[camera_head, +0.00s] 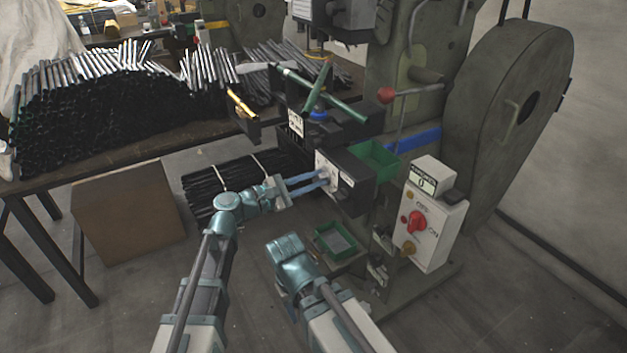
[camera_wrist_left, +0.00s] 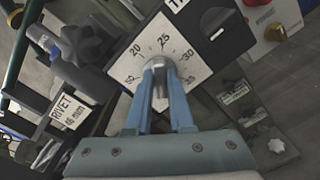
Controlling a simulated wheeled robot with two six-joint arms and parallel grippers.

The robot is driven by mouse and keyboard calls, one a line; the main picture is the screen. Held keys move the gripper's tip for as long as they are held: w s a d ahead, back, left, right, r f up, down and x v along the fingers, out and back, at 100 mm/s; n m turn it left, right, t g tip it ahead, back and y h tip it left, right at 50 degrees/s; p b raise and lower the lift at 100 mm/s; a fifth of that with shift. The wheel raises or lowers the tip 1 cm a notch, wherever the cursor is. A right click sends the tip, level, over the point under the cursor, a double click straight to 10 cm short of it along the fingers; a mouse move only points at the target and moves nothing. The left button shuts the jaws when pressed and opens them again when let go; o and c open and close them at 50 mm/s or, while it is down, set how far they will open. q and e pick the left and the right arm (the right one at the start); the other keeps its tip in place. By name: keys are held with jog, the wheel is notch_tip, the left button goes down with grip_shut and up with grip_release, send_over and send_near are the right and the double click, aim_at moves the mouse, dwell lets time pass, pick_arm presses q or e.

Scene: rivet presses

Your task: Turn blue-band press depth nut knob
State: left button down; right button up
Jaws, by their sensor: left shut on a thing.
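The press with the blue band (camera_head: 418,140) stands right of centre in the head view. A black box with a white dial face (camera_head: 325,176) sits on its front. In the left wrist view the dial plate (camera_wrist_left: 190,62) carries numbers such as 20, 25 and 30. My left gripper (camera_head: 326,180) reaches the dial from the left. In the wrist view its two blue fingers (camera_wrist_left: 159,72) are shut on a small metallic knob (camera_wrist_left: 159,90) at the dial's middle. The fingers hide much of the knob. My right arm shows low in the head view, but its fingers are not visible.
A control box with a red switch (camera_head: 417,222) stands right of the dial. Green bins (camera_head: 374,160) sit beside and below it. In the wrist view a black star knob (camera_wrist_left: 88,45) and another black knob (camera_wrist_left: 214,22) are close to the fingers. A table (camera_head: 150,140) holds stacked dark tubes.

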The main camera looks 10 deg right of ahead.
pick_arm(q)
jog(key=shift+m, duration=0.3)
jog(key=c, duration=0.8)
grip_release()
jog(key=shift+a, duration=0.1)
jog(key=v, duration=1.3)
jog(key=shift+s+a, duration=0.15)
jog(key=shift+a, duration=0.2)
